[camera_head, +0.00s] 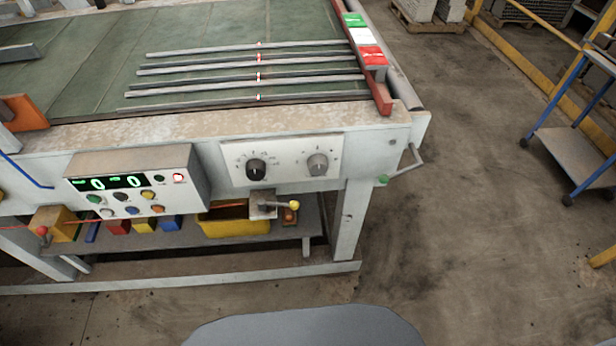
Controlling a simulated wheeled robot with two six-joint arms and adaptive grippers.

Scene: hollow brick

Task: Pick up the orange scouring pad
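I cannot make out an orange scouring pad for certain in the head view. An orange piece (24,112) stands at the left edge of the machine table (230,125); its shape looks like a block or bracket, and I cannot tell whether it is a pad. Neither of my grippers is in view.
Several grey metal bars (240,70) lie on the green tabletop. A control box (135,185) and a dial panel (283,163) are on the front. Colored bins (235,222) sit on a lower shelf. A blue-framed cart (580,155) stands at right; the floor between is clear.

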